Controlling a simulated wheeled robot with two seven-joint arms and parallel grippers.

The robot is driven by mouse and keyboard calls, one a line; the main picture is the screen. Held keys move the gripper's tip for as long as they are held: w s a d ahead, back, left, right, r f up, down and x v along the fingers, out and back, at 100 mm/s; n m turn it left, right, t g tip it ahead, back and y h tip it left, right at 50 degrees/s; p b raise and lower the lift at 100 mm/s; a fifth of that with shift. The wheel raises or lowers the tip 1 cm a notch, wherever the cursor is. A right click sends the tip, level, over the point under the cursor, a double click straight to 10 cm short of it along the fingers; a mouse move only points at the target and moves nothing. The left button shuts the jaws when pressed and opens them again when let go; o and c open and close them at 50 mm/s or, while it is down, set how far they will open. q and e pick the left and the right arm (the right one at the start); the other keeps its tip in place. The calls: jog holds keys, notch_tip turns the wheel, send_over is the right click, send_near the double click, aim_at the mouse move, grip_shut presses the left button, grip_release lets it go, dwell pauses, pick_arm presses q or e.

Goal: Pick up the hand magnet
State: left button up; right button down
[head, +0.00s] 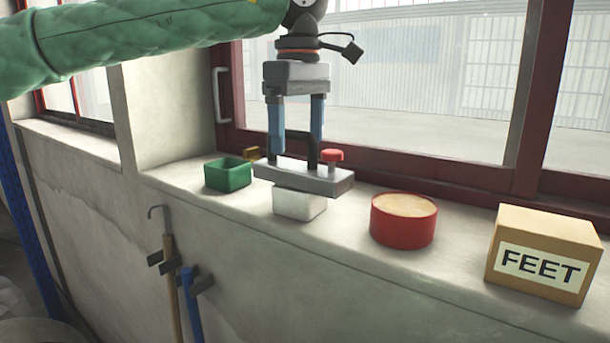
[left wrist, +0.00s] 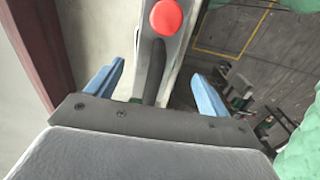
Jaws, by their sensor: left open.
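The hand magnet (head: 325,181) is a grey bar with a black arched handle and a red knob at its right end. In the head view it overlaps a white box (head: 300,204) on the sill; I cannot tell whether it rests on it. My left gripper (head: 297,143) points down over the magnet, its two blue fingers apart on either side of the handle. In the left wrist view the dark handle of the magnet (left wrist: 154,76) shows between the spread fingers (left wrist: 157,73), with gaps on both sides. My right gripper is not in view.
On the sill (head: 360,258) stand a green open box (head: 228,176) at left, a red round tin (head: 403,226) and a cardboard box marked FEET (head: 540,262) at right. A red-framed window is behind. Tools with brown (head: 170,268) and blue (head: 191,305) handles hang on the wall below.

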aim_at(301, 166)
pick_arm(q)
jog(key=f, duration=0.4)
jog(key=shift+w+d+f+b, duration=0.1)
jog(key=shift+w+d+b, duration=0.15)
jog(key=shift+w+b, duration=0.1)
jog(key=shift+f, duration=0.4)
jog(key=shift+c, duration=0.9)
jog(key=c, duration=1.4)
jog(key=shift+r, duration=0.15)
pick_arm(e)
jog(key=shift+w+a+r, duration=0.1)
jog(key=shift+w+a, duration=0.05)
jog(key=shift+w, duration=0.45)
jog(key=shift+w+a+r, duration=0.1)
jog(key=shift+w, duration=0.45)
